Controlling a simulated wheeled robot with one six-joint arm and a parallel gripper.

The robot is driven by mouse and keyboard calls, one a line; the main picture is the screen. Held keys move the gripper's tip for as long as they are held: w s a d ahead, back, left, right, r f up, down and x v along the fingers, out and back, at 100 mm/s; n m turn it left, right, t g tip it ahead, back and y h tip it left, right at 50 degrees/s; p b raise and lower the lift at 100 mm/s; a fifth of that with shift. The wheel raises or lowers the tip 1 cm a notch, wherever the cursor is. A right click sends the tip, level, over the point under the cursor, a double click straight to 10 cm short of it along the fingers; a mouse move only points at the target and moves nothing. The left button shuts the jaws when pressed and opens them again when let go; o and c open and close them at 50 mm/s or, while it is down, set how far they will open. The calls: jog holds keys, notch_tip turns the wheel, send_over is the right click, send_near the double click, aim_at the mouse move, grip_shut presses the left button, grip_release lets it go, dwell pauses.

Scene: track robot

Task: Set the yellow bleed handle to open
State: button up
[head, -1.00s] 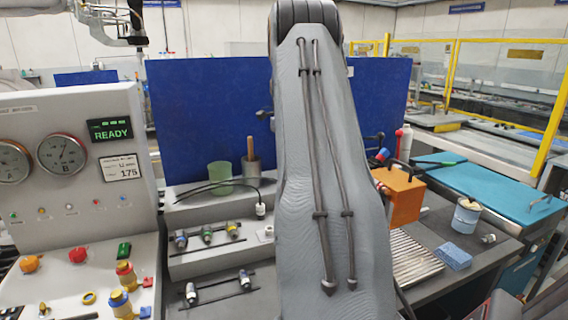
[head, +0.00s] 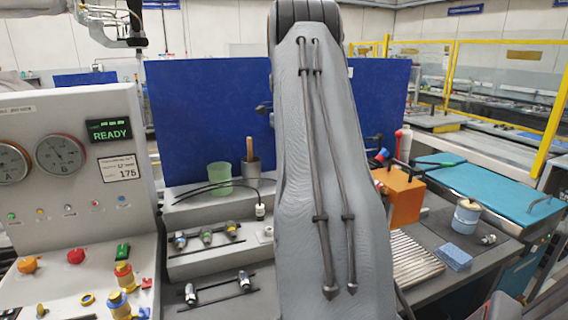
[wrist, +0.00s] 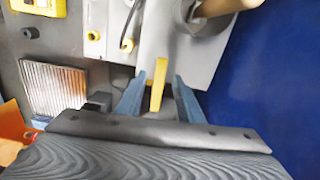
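The yellow bleed handle (wrist: 157,84) shows in the wrist view as a narrow upright bar in front of a pale grey block (wrist: 180,50). My gripper (wrist: 153,90) has its two blue-grey fingers spread, one on each side of the handle. A gap shows between the handle and each finger, wider on the right side. The handle's lower end comes down between the fingers; its pivot is hard to make out. In the head view my arm hides both the handle and my gripper.
In the wrist view a ribbed plate (wrist: 52,90) and an orange block (wrist: 12,135) lie left, and a blue panel (wrist: 270,80) stands right. In the head view, a green cup (head: 220,178) and a control console (head: 80,215) with gauges and a READY display stand left of my arm.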

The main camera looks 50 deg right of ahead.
notch_tip(320, 180, up, 6)
jog(key=b, duration=0.1)
jog(key=shift+r, duration=0.15)
dwell(0.7)
